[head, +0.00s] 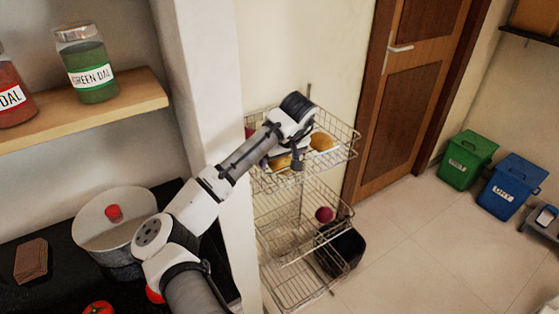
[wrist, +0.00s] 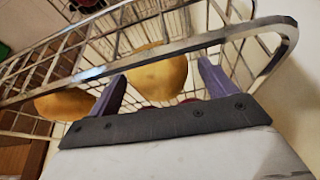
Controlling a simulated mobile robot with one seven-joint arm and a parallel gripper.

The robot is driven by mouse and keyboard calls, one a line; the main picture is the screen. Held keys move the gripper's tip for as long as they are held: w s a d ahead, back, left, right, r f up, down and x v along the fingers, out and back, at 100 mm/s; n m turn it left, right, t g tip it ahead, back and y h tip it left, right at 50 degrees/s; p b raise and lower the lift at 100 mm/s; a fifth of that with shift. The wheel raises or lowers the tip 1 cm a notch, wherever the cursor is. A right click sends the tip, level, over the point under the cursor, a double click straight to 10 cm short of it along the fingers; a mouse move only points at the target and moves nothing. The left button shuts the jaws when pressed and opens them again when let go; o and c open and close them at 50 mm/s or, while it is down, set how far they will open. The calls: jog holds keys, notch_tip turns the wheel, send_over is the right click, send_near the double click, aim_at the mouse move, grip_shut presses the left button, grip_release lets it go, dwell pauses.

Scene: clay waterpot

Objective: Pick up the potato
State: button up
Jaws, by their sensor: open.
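Two yellow-brown potatoes lie in the top basket of a wire rack (head: 345,155). One potato (head: 321,141) is at the right, and it shows at the left of the wrist view (wrist: 65,105). The other potato (head: 279,163) is partly hidden by my arm in the head view. In the wrist view it appears between my two purple fingers (wrist: 160,80), with the basket's rim crossing in front of it. My gripper (head: 296,160) is open at the top basket. I cannot tell whether the fingers touch the potato.
The basket's metal rim (wrist: 265,27) runs close across the fingertips. A dark red round item (head: 324,214) sits in the lower basket. A black bin (head: 347,250) stands beside the rack. A wall edge and a shelf with jars (head: 88,65) are at the left.

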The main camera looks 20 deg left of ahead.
jog(key=c, duration=1.1)
jog(key=shift+r, duration=0.1)
